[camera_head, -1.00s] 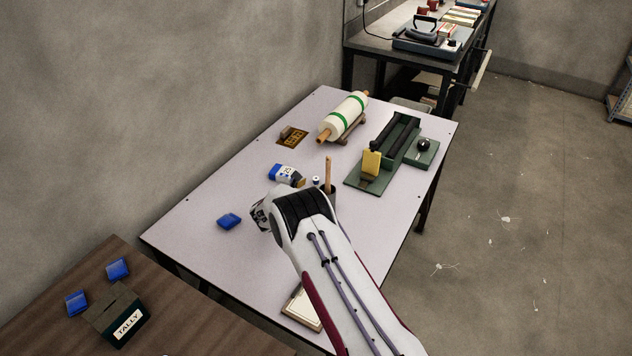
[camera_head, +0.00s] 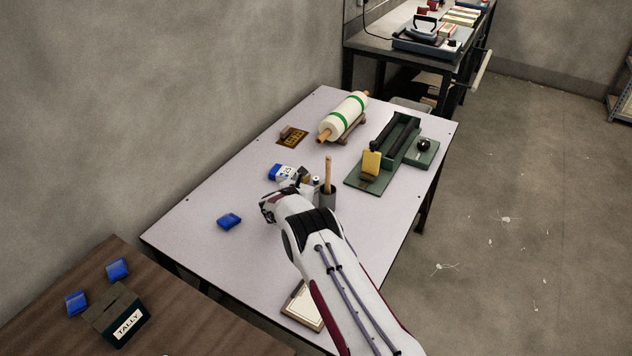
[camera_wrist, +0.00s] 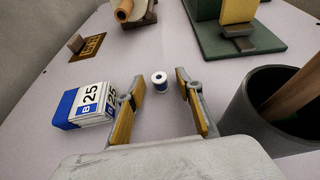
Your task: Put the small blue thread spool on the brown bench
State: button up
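The small blue thread spool (camera_wrist: 159,82) is white with a blue band and stands upright on the pale table. In the wrist view it sits between and just beyond the fingertips of my open gripper (camera_wrist: 160,90), with space on both sides. In the head view the top of the spool (camera_head: 316,180) shows just past my gripper (camera_head: 306,187), left of a dark cup. The brown bench (camera_head: 40,325) is at the lower left of the head view.
A blue-and-white box marked 25 (camera_wrist: 84,106) lies close to the left finger. A dark cup (camera_wrist: 262,108) with a wooden handle stands close on the right. A blue packet (camera_head: 229,221) lies on the pale table. Blue packets and a TALLY box (camera_head: 118,316) occupy part of the bench.

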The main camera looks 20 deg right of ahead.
dwell(0.5)
jog(key=c, duration=0.8)
jog(key=shift+c, duration=0.2)
jog(key=shift+r, duration=0.15)
notch_tip(320, 180, up, 10)
jog(key=shift+f, duration=0.2)
dwell(0.4)
jog(key=shift+a, duration=0.1)
